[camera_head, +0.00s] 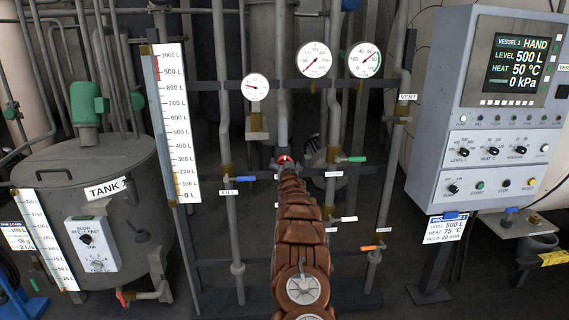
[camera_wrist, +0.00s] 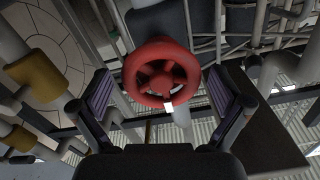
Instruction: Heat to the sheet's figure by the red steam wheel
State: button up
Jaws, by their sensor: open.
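The red steam wheel (camera_wrist: 143,82) fills the upper middle of the wrist view. It sits between the two spread fingers of my gripper (camera_wrist: 163,98), and I see no finger touching its rim. In the head view the wheel (camera_head: 284,158) is a small red patch at the end of my arm, mostly hidden by it. The sheet (camera_head: 446,229) under the panel reads level 500 L, heat 75 °C, hold 20 min. The panel display (camera_head: 517,62) shows Vessel 1, HAND, level 500 L, heat 50 °C and 0 kPa.
A grey tank (camera_head: 60,165) stands at left beside a level scale (camera_head: 174,125). Round gauges (camera_head: 314,60) hang above the pipes. A green-handled valve (camera_head: 357,159) is right of the wheel, an orange-handled one (camera_head: 372,248) lower. The control panel (camera_head: 480,130) stands at right.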

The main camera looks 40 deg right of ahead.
jog(key=shift+w+r, duration=0.15)
jog(key=shift+w, duration=0.05)
jog(key=c, duration=1.2)
jog(key=shift+o, duration=0.2)
